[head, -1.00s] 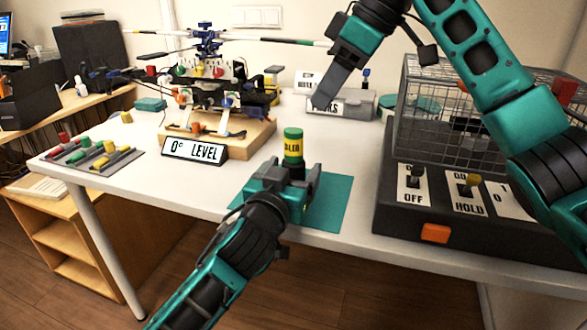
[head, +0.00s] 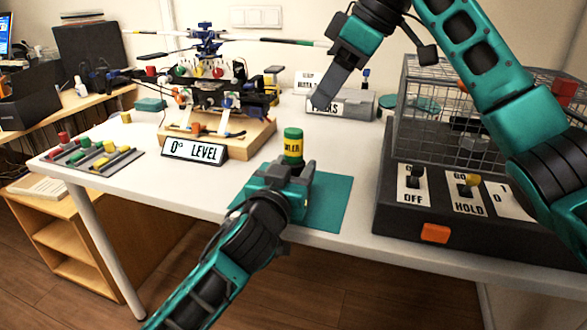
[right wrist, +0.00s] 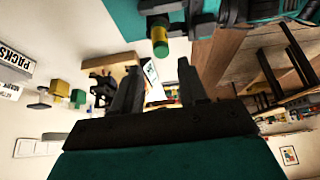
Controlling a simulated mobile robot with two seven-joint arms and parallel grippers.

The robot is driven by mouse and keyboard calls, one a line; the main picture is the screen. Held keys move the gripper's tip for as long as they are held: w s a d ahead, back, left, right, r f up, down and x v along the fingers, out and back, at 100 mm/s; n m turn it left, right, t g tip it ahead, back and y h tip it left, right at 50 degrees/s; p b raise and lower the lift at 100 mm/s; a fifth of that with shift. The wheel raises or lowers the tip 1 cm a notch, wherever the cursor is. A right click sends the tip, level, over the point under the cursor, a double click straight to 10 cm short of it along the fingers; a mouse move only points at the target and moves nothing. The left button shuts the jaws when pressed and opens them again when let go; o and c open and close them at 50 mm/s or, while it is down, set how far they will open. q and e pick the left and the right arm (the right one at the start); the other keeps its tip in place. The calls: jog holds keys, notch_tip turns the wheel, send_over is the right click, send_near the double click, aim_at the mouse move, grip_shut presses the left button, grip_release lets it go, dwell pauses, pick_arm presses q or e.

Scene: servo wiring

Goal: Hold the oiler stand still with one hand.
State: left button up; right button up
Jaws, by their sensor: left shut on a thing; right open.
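The oiler (head: 293,146), a small yellow bottle with a green cap, stands upright over the teal mat (head: 333,200) near the table's front edge. Its dark stand is mostly hidden by my left gripper (head: 291,172), which is shut on it low down, below the bottle. The oiler also shows in the right wrist view (right wrist: 160,40), beside my left gripper (right wrist: 200,15). My right gripper (head: 324,98) is raised over the back of the table, apart from the oiler; its open, empty fingers show in the right wrist view (right wrist: 158,78).
A model helicopter (head: 208,75) stands on a wooden base behind the "0° LEVEL" sign (head: 194,149). A rack of coloured pieces (head: 95,155) lies at the left. A wire cage (head: 455,110) on a dark switch box (head: 435,210) fills the right.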

aim_at(294, 131)
jog(key=shift+o, duration=1.3)
jog(key=shift+a+r, duration=0.1)
jog(key=shift+a, duration=0.1)
jog(key=shift+o, duration=0.3)
jog(key=shift+w+a+r+h, duration=0.1)
jog(key=shift+a+r+h, duration=0.05)
jog(key=shift+a+h, duration=0.15)
jog(key=shift+h, duration=0.3)
jog(key=x, duration=1.2)
jog(key=shift+a+r, duration=0.1)
jog(key=shift+a, duration=0.25)
jog(key=shift+c, duration=0.4)
jog(key=c, duration=1)
